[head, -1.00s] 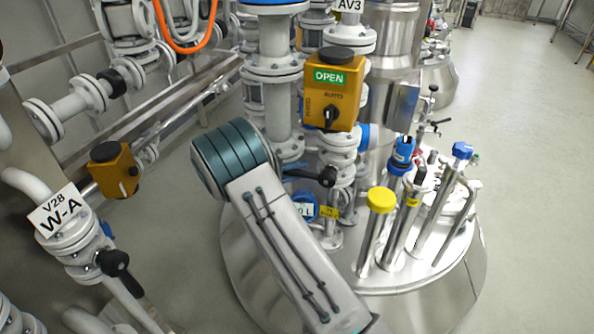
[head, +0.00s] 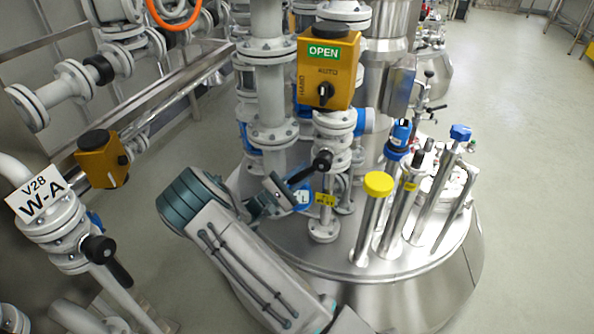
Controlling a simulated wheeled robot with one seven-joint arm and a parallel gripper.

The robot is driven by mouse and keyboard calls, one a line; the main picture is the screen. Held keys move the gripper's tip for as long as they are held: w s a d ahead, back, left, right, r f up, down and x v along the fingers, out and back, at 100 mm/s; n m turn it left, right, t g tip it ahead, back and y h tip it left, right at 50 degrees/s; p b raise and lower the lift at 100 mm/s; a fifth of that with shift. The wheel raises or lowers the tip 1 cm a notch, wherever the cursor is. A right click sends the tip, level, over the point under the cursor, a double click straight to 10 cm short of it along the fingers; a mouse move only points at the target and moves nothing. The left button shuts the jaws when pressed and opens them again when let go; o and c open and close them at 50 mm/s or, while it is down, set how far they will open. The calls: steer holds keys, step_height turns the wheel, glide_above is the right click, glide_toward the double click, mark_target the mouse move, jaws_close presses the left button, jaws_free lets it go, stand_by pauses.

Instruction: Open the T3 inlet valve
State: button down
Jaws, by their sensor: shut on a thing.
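A valve with a black lever (head: 302,174) sits on the white flanged pipe at the front of the steel vessel, below an orange actuator box. A small yellow tag (head: 325,199) hangs beside it; its text is too small to read, so I cannot confirm T3. The lever points left and slightly toward me from its round black hub (head: 323,160). My gripper (head: 281,187) is shut on the lever's outer end, left of the hub. The lever's tip is partly hidden by the fingers.
The orange actuator box (head: 328,70) reads OPEN, above the valve. Steel tubes with yellow (head: 379,184) and blue caps (head: 460,132) stand right on the vessel lid (head: 340,262). Left is another valve labelled V28 W-A (head: 40,197). The floor at right is clear.

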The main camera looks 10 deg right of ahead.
steer(key=shift+s+d+f+n+t, duration=0.3)
steer(key=shift+d+f+n+t, duration=0.15)
steer(key=shift+n+t, duration=0.4)
steer(key=c, duration=1.3)
jaws_free()
steer(key=shift+a, duration=0.1)
steer(key=b+v, duration=0.1)
steer(key=v, duration=1.2)
steer(key=shift+a+f, duration=0.3)
